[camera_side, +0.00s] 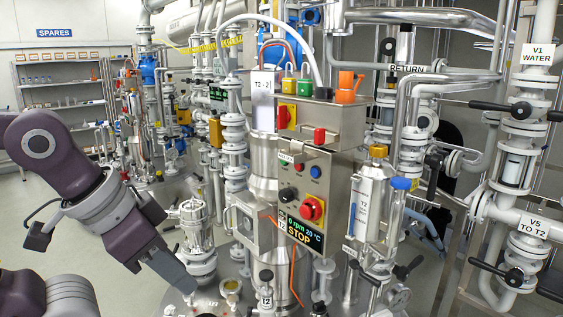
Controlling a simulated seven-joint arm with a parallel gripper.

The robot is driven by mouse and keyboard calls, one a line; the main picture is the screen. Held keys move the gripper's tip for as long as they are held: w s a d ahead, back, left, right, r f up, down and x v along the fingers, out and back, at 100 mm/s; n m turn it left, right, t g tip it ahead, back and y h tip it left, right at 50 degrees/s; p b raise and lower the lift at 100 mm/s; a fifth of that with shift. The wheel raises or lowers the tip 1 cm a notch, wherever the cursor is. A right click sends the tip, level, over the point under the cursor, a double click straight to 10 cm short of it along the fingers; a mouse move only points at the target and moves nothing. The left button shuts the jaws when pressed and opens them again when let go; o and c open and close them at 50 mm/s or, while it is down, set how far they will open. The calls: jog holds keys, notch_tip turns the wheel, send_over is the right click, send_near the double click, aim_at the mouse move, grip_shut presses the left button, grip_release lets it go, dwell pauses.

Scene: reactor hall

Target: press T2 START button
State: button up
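The T2 control box (325,190) is a grey metal panel in the middle, marked T2, with a display (300,230) reading 0 rpm, 20 °C, STOP. On its face are a small red button (298,168), a blue button (315,171), a black knob (287,194) and a red rotary switch (311,209) on yellow. I cannot read a START label on any of them. My gripper (186,284) points down and right, left of the box and lower than its buttons, apart from it. Its fingers are not distinct, so open or shut cannot be told.
A flanged metal fitting (195,225) stands close beside my gripper.

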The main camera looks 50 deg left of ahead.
grip_shut()
dwell(1.4)
